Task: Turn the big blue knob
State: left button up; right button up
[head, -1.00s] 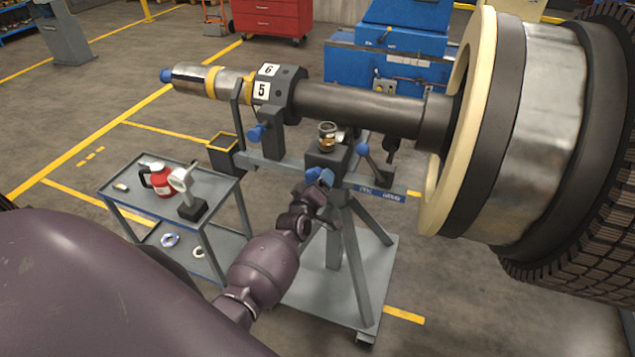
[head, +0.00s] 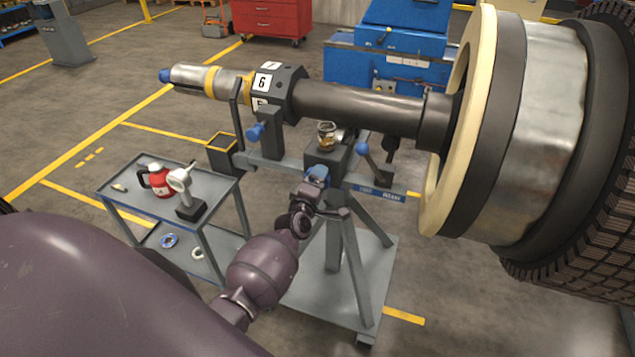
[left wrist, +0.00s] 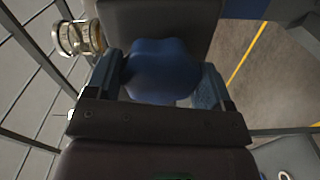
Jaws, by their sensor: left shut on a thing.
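The big blue knob (left wrist: 160,68) is a lobed knob on the dark block (head: 327,156) at the middle of the rotor stand. In the left wrist view it sits between the two fingers of my left gripper (left wrist: 158,88), which is shut on it. In the head view my left gripper (head: 317,177) is at the block's front face and hides most of the knob. The stand carries a horizontal shaft (head: 355,107) with a numbered black collar (head: 290,92); the 6 faces front. My right gripper is not in view.
A smaller blue knob (head: 256,131) and a blue-ended lever (head: 363,149) flank the block. A glass-and-brass cup (head: 327,136) stands on top of it, also in the left wrist view (left wrist: 82,38). A grey cart (head: 222,198) stands left; a large wheel (head: 540,130) fills the right.

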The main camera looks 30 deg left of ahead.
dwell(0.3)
pick_arm(q)
jog(key=o, duration=0.9)
jog(key=v, duration=1.1)
jog(key=shift+a, duration=0.1)
jog(key=shift+w, duration=0.1)
